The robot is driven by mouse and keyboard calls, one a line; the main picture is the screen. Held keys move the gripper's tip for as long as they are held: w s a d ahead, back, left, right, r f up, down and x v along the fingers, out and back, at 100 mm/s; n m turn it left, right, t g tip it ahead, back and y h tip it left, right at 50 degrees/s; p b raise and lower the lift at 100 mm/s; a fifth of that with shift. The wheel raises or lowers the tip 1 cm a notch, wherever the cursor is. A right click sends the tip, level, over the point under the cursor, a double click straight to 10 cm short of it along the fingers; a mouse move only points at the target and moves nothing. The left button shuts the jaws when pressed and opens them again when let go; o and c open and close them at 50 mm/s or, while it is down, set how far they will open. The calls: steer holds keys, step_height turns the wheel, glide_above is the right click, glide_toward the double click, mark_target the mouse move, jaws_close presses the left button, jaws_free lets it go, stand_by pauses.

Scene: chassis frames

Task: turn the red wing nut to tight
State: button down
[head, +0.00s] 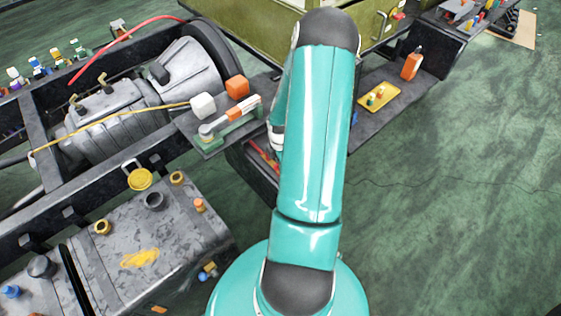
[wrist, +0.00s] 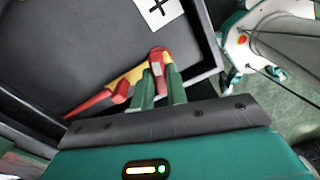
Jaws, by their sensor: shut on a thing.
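The red wing nut (wrist: 157,58) shows in the wrist view, between the tips of the green fingers of my gripper (wrist: 160,76). My gripper is shut on it. The part of the nut below the fingertips is hidden. A red and yellow piece (wrist: 118,92) runs from the nut to the lower left. A white label with a black plus sign (wrist: 157,12) lies just above the nut. In the head view my own arm covers the gripper and the nut.
A dark box (wrist: 85,45) with raised walls surrounds the nut. In the head view, a red strip (head: 262,154) shows left of my arm. A shelf holds a yellow tray (head: 379,97) and an orange bottle (head: 411,65). The green floor (head: 460,190) at right is clear.

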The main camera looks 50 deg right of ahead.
steer(key=m, duration=0.7)
steer(key=shift+w+a, duration=0.1)
steer(key=m, duration=1.5)
steer(key=shift+m, duration=0.4)
steer(key=m, duration=0.3)
steer(key=shift+m, duration=2.1)
